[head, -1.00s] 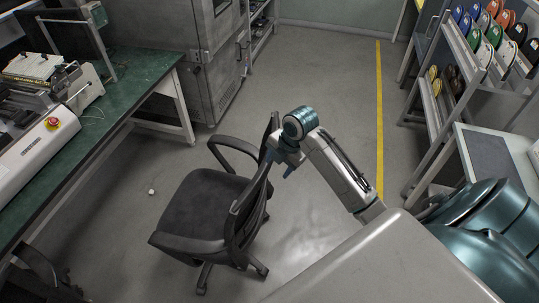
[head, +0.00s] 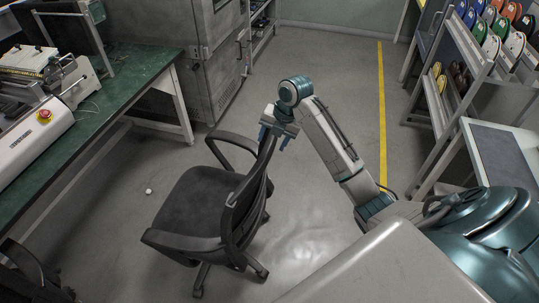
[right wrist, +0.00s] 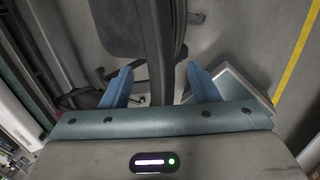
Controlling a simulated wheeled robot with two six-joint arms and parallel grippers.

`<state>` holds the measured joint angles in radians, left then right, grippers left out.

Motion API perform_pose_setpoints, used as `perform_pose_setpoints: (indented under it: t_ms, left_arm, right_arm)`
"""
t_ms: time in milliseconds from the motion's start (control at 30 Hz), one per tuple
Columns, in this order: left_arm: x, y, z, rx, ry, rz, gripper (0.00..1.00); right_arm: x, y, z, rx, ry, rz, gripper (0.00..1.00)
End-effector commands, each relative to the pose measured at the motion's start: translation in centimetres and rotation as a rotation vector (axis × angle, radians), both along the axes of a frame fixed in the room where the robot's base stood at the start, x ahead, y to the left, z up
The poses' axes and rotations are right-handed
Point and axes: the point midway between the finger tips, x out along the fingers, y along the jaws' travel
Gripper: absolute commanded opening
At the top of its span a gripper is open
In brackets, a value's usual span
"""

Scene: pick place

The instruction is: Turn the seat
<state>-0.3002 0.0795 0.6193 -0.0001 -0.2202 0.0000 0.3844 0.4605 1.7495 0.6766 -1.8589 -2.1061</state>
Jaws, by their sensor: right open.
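The black office chair has a dark seat (head: 193,204) in the middle of the head view, with its backrest (head: 248,200) on the right side of the seat. My right gripper (head: 275,144) is at the far upper end of the backrest. In the right wrist view, the blue fingers of my right gripper (right wrist: 160,88) are spread apart. The dark backrest edge (right wrist: 160,45) runs between them, with visible gaps on both sides. The seat (right wrist: 113,25) shows partly behind it. My left gripper is not in view.
A green workbench (head: 100,115) with a machine (head: 35,135) stands left of the chair. A grey cabinet (head: 205,60) is behind. A rack of coloured spools (head: 480,50) stands at the right. A small white object (head: 149,191) lies on the floor. Floor right of the chair is clear.

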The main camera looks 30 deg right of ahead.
Motion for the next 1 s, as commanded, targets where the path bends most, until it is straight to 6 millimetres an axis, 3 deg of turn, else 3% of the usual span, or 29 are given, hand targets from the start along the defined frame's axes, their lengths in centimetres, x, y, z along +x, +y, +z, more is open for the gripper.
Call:
perform_pose_setpoints:
  t_ms: [33, 200, 633, 667, 933, 1000]
  left_arm:
    - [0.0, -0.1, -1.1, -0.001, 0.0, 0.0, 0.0]
    - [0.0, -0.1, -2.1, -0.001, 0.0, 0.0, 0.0]
    - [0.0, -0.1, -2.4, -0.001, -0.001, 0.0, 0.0]
    - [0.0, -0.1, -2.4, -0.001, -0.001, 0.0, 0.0]
    - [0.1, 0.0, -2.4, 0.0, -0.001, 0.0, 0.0]
    - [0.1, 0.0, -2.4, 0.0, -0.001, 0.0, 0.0]
  right_arm:
    - [0.2, 0.4, -1.7, 0.004, 0.003, 0.001, 0.55]
    - [0.8, 0.8, -3.9, 0.003, 0.003, -0.001, 0.55]
    - [1.1, 1.0, -4.8, 0.002, 0.001, 0.0, 0.55]
    - [1.1, 1.0, -4.8, 0.002, 0.001, 0.0, 0.53]
    - [1.1, 1.0, -4.8, 0.002, 0.001, 0.0, 0.0]
    - [1.1, 1.0, -4.8, 0.002, 0.001, 0.0, 0.0]
